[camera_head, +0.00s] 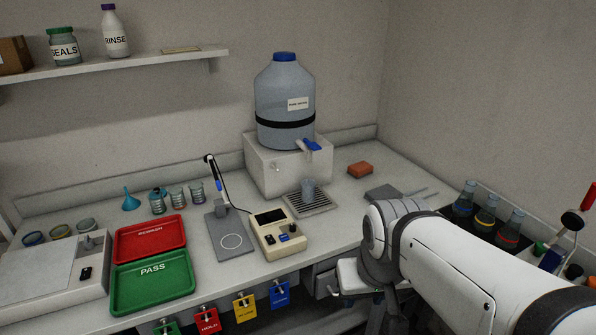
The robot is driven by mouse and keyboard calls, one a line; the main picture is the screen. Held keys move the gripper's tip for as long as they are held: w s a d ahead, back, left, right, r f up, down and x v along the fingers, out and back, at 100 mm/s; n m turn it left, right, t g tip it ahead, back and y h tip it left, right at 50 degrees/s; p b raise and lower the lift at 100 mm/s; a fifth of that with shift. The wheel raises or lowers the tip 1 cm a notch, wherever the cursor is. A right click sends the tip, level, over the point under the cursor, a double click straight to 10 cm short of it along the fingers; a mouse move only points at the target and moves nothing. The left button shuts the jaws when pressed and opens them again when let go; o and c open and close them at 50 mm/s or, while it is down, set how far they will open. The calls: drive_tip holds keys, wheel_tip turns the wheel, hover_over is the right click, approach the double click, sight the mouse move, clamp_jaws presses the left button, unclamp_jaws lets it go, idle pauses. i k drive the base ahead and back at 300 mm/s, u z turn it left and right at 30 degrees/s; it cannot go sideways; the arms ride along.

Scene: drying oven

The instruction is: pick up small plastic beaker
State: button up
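A small translucent grey-blue beaker (308,190) stands upright on the slotted drip tray (322,206), below the tap of the large water bottle. Three small clear beakers with coloured bands stand together at the back left: a left one (157,205), a middle one (178,199) and a right one (197,191). I cannot tell from the picture which of these are plastic. My white arm comes in from the lower right and bends down at the front edge of the bench. My gripper's fingers do not show, and no beaker is seen in my grasp.
The water bottle (285,103) stands on a white block (272,165). A yellow meter (280,232) and a grey stand with a probe (229,237) lie left of the drip tray. Red (120,245) and green (122,300) trays are further left. Flasks (487,218) stand at the right.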

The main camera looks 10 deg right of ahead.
sight(308, 185)
drive_tip(key=i, duration=0.95)
drive_tip(key=u, duration=0.05)
